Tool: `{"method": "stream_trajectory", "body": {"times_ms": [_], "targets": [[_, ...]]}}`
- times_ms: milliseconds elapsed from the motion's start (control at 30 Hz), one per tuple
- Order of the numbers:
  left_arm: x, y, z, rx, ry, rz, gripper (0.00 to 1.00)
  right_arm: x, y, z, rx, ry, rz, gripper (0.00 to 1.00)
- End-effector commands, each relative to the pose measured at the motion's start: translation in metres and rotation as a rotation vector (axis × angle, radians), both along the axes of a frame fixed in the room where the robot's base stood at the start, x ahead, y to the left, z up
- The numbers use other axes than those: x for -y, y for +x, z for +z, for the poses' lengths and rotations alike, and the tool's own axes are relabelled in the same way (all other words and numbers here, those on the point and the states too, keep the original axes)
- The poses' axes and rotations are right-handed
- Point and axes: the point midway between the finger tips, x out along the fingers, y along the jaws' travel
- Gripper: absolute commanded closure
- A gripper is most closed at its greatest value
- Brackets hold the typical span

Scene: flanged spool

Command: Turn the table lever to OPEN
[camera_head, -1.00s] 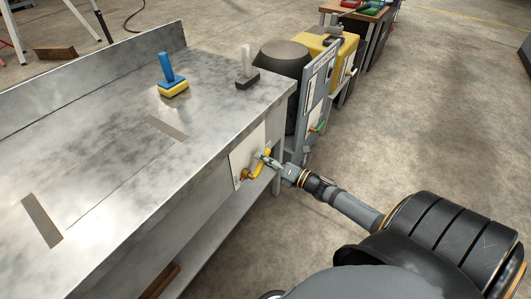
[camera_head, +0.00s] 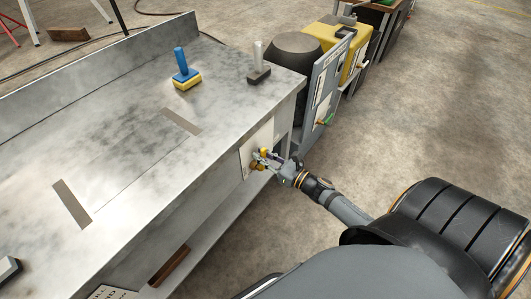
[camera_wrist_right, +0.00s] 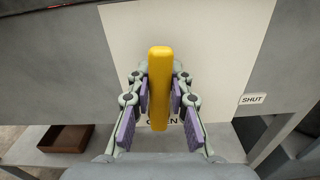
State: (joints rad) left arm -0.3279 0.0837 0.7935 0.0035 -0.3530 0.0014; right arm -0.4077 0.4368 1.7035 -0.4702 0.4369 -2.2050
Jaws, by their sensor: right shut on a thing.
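The table lever, a yellow bar (camera_head: 262,153), sits on a pale plate (camera_head: 249,157) on the end part of the marble-topped table's front. My right gripper (camera_head: 265,158) is at the lever, reaching in from the right. In the right wrist view the yellow lever (camera_wrist_right: 160,85) stands upright in the picture between the purple finger pads of my right gripper (camera_wrist_right: 160,98), which is shut on it. The lever's lower part covers the middle of the OPEN label (camera_wrist_right: 174,122). The SHUT label (camera_wrist_right: 253,99) is clear, off to the right. My left gripper is out of view.
Open floor lies to the right.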

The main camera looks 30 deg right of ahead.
Motion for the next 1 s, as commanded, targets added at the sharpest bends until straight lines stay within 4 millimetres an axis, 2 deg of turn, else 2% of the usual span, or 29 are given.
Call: {"method": "stream_trajectory", "body": {"times_ms": [333, 800, 833, 1000], "targets": [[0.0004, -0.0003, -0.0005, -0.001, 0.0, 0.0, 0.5, -0.0072, -0.0039, -0.0011, 0.037, -0.095, 0.0, 1.0], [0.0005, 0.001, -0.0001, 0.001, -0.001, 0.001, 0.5, -0.0079, -0.0044, -0.0016, 0.041, -0.11, 0.0, 1.0], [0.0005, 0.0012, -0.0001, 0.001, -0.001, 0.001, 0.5, -0.0079, -0.0044, -0.0016, 0.041, -0.11, 0.0, 0.78], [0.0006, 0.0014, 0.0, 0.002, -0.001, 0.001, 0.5, -0.0079, -0.004, -0.0009, 0.043, -0.108, 0.0, 0.57]]}}
